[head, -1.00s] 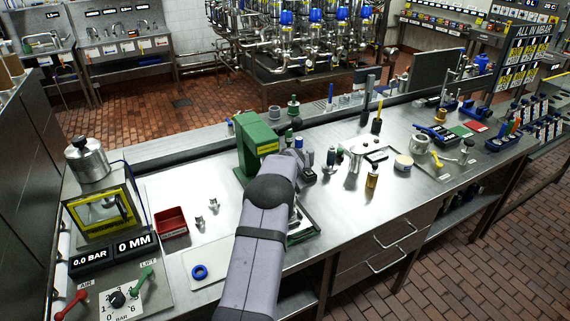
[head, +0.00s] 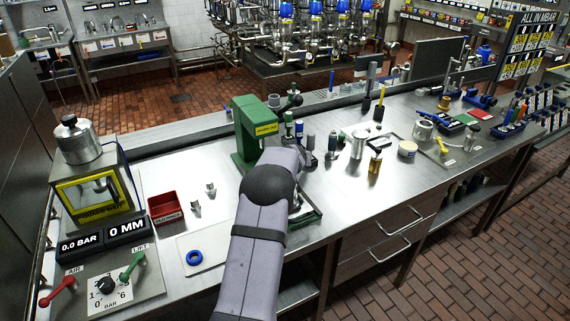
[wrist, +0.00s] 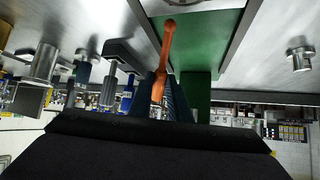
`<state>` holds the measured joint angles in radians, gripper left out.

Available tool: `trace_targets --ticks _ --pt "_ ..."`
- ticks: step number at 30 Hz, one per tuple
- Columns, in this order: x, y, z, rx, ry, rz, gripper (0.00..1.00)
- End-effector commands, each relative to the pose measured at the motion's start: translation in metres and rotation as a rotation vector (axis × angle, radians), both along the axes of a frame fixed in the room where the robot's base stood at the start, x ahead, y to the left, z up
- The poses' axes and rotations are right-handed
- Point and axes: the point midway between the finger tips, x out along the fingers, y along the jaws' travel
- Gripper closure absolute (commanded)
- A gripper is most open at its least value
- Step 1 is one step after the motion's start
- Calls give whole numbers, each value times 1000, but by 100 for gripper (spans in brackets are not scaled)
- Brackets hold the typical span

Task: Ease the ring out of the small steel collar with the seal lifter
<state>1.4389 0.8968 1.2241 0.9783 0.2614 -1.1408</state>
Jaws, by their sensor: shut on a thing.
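In the wrist view my gripper (wrist: 160,92) is shut on an orange-brown tool (wrist: 168,45), which looks like the seal lifter. The tool sticks out past the fingertips over a green plate (wrist: 215,30). In the head view my arm hides the gripper and the tool. Two small steel pieces (head: 195,206) (head: 211,189) stand on the bench left of the green press; I cannot tell which is the small steel collar. A small steel piece also shows in the wrist view (wrist: 300,56), apart from the tool. No ring can be made out inside any of them.
The green press (head: 247,130) stands beside my arm. A red tray (head: 165,207) and a blue ring (head: 194,257) on a pale mat (head: 205,240) lie to the left. Bottles and a steel pot (head: 358,146) stand to the right.

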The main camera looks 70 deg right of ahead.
Motion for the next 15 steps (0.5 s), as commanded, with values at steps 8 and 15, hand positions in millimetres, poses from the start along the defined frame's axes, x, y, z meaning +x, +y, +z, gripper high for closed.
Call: trace_targets --ticks 8,15 --pt "-6 11 -1 -3 -1 -1 100" --pt "-8 17 0 -2 -1 -1 100"
